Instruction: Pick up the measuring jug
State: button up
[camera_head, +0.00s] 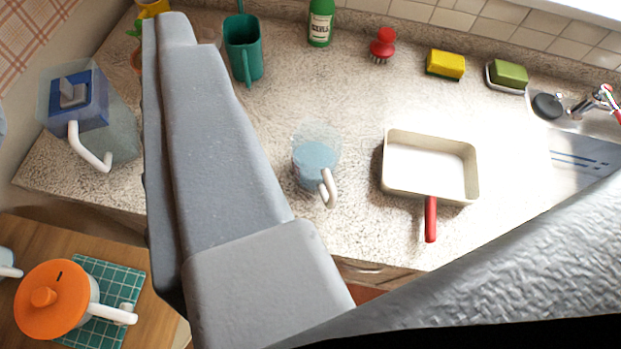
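The measuring jug (315,158) is a clear vessel with blue contents and a white handle at its lower right. It stands upright on the speckled counter (345,225), near the middle of the view. My gripper (171,30) is the long grey form reaching up the left-centre of the view. It passes to the left of the jug in the picture, with its tip far beyond it. Nothing is seen held at the tip. Whether its fingers are apart or together does not show. The jug is not covered by it.
A cream pan (430,135) with a red handle is right of the jug. A water-filter pitcher (118,125) stands left, a green can (242,60) behind. A bottle (320,22), red brush (382,45) and sponge (446,64) line the back. An orange-lidded pot (50,300) is lower left.

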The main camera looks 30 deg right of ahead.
jog(key=w+d+f+m+g+h+p, duration=0.1)
jog(key=w+d+f+m+g+p, duration=0.1)
jog(key=w+f+m+g+p, duration=0.4)
jog(key=m+g+h+p, duration=0.3)
jog(key=m+g+p, duration=0.5)
jog(key=m+p, duration=0.15)
send_near(329, 204)
jog(key=f, duration=0.1)
jog(key=d+f, duration=0.1)
jog(key=f, duration=0.1)
jog(key=shift+w+d+f+m+p, duration=0.2)
jog(key=shift+f+m+p, duration=0.05)
jog(key=shift+m+p, duration=0.1)
jog(key=shift+p+x, duration=0.65)
jog(key=shift+x, duration=2.5)
jog(key=shift+a, duration=0.1)
jog(key=shift+c, duration=0.4)
grip_shut()
